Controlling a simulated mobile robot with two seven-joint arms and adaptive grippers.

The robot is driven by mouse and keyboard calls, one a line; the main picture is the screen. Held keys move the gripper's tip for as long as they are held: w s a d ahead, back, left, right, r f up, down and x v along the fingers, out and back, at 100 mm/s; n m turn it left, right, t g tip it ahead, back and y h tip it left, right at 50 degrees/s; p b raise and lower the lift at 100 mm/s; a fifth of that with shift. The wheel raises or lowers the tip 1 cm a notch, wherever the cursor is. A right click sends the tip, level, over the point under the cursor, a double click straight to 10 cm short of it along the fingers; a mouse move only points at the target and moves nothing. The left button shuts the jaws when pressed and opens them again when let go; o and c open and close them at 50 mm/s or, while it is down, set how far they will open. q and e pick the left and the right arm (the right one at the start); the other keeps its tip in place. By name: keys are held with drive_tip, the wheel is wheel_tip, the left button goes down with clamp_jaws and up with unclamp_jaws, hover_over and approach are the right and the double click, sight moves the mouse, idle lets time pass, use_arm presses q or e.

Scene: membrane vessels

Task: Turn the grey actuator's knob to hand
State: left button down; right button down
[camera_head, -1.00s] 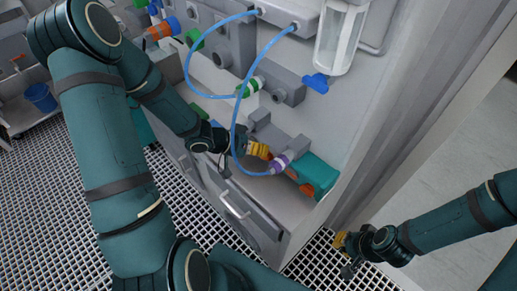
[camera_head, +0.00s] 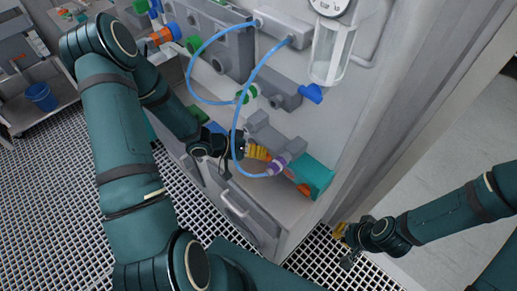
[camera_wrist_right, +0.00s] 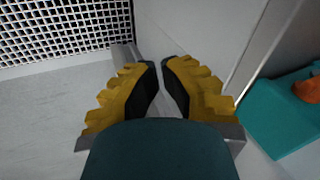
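Grey block-shaped units (camera_head: 268,133) sit low on the panel, beside a teal box (camera_head: 319,176) with an orange part (camera_head: 304,189). I cannot tell which part is the grey actuator's knob. My left gripper (camera_head: 256,153) is at the grey units, its yellow fingertips close to a purple-ringed hose end (camera_head: 279,164). Its finger gap and any contact are hidden. My right gripper (camera_head: 340,232) is low, right of the cabinet, away from the units. In the right wrist view its yellow fingers (camera_wrist_right: 160,85) are almost together with nothing between; the teal box (camera_wrist_right: 285,125) shows at right.
Blue hoses (camera_head: 236,110) loop in front of the panel near my left gripper. A clear cylinder (camera_head: 332,52) hangs above, near a blue handle (camera_head: 311,93). A cabinet handle (camera_head: 233,203) juts out below. Grating floor lies in front; a wall edge stands at right.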

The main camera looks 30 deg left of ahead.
use_arm(q)
drive_tip(key=h+p, duration=0.1)
drive_tip(key=p, duration=0.1)
drive_tip(key=shift+n+p, duration=0.3)
drive_tip(key=shift+n, duration=0.1)
drive_tip(key=shift+f+h, duration=0.2)
drive_tip(key=shift+h, duration=0.1)
drive_tip(key=shift+f+n+h, duration=0.35)
drive_tip(key=shift+n+h, duration=0.25)
drive_tip(key=shift+h, duration=0.1)
drive_tip(key=shift+f+n+h, duration=0.25)
drive_tip(key=shift+n+h, duration=0.25)
drive_tip(key=shift+h, duration=0.1)
use_arm(e)
drive_tip(key=r, duration=0.1)
drive_tip(key=w+r, duration=0.1)
drive_tip(key=shift+r, duration=0.4)
use_arm(q)
drive_tip(key=shift+s+f, duration=0.1)
